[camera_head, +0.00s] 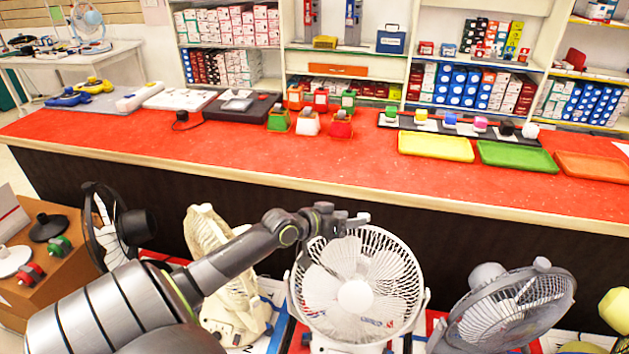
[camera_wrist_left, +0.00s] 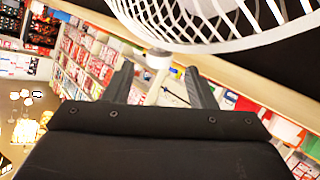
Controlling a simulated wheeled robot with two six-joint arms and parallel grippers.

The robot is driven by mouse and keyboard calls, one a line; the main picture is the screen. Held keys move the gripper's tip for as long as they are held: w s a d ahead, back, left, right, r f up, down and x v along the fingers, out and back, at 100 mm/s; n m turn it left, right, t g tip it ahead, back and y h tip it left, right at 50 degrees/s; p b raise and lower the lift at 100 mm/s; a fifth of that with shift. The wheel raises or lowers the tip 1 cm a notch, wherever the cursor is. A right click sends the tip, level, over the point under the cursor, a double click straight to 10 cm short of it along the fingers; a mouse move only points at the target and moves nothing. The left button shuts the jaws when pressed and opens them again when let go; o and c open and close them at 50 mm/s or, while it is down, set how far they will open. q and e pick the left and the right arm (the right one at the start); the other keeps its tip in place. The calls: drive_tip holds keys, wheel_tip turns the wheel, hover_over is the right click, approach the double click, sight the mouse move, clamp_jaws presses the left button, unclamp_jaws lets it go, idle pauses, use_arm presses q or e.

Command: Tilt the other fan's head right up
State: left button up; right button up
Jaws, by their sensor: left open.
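A white fan (camera_head: 353,290) stands in front of the counter with its round guard facing me. My left gripper (camera_head: 352,220) is at the top rim of this fan's head. In the left wrist view the gripper (camera_wrist_left: 158,75) has its two fingers apart, with a small white knob-like part (camera_wrist_left: 158,59) showing between or beyond them. I cannot tell whether they touch it. The white guard (camera_wrist_left: 215,18) fills the top of that view. A cream fan (camera_head: 222,270) is to the left, partly behind my arm. A grey fan (camera_head: 513,306) at the right has its head tilted upward.
A black fan (camera_head: 105,225) is at the far left beside a brown box (camera_head: 60,265). A yellow-green fan (camera_head: 614,309) is cut off at the right edge. The red counter (camera_head: 380,175) runs behind the fans and holds trays and small boxes.

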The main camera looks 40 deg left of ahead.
use_arm(q)
drive_tip(key=p+v, duration=0.2)
drive_tip(key=v, duration=0.9)
drive_tip(key=shift+s+r+p, duration=0.15)
drive_tip(key=shift+s+p, duration=0.15)
drive_tip(key=shift+p, duration=0.05)
